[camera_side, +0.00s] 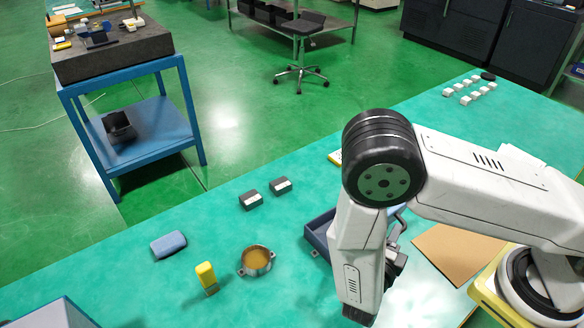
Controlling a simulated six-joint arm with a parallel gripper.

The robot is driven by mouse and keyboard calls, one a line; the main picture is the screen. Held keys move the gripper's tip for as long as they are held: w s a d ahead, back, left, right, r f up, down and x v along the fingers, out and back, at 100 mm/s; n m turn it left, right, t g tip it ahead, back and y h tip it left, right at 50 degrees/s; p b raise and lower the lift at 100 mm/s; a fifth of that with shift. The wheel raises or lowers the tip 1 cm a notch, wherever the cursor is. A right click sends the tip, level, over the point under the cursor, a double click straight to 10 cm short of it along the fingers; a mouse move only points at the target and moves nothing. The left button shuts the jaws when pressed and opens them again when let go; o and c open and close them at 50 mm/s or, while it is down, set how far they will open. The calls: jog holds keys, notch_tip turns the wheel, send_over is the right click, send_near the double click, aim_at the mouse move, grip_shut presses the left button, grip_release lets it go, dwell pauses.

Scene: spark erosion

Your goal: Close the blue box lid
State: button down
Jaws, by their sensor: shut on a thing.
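A dark blue box (318,234) stands on the green bench, just left of my forearm. Its left wall and part of its inside show; the rest is behind my arm. I cannot make out its lid or how far the lid is open. My gripper (394,268) is mostly hidden behind my forearm, with only dark parts showing at its right side, low and close to the box. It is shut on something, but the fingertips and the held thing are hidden.
A brown sheet (457,252) lies to the right. Small white blocks (463,92) stand far right.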

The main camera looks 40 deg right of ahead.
jog(key=w+n, duration=0.1)
jog(key=w+r+n+y, duration=0.1)
jog(key=w+r+n+g, duration=0.1)
jog(key=w, duration=0.1)
jog(key=shift+n, duration=0.4)
jog(key=shift+w+r+n+g+y, duration=0.15)
jog(key=shift+w+n+g+y, duration=0.1)
jog(key=shift+w+n, duration=0.25)
jog(key=shift+w+r+n+g+y, duration=0.15)
jog(key=shift+w+n+y, duration=0.1)
jog(key=shift+w+n, duration=0.2)
jog(key=shift+n+g, duration=0.3)
jog(key=shift+n, duration=0.45)
jog(key=w+f, duration=0.1)
jog(key=w, duration=0.2)
jog(key=w+f, duration=0.1)
jog(key=w, duration=0.2)
jog(key=w+f, duration=0.1)
jog(key=w, duration=0.2)
jog(key=shift+w+f, duration=0.2)
jog(key=shift+f, duration=0.15)
jog(key=shift+w+f, duration=0.2)
jog(key=shift+w, duration=0.05)
jog(key=shift+w+f+n+g+y, duration=0.5)
jog(key=shift+w+f+n+g, duration=0.15)
jog(key=shift+f+n, duration=0.4)
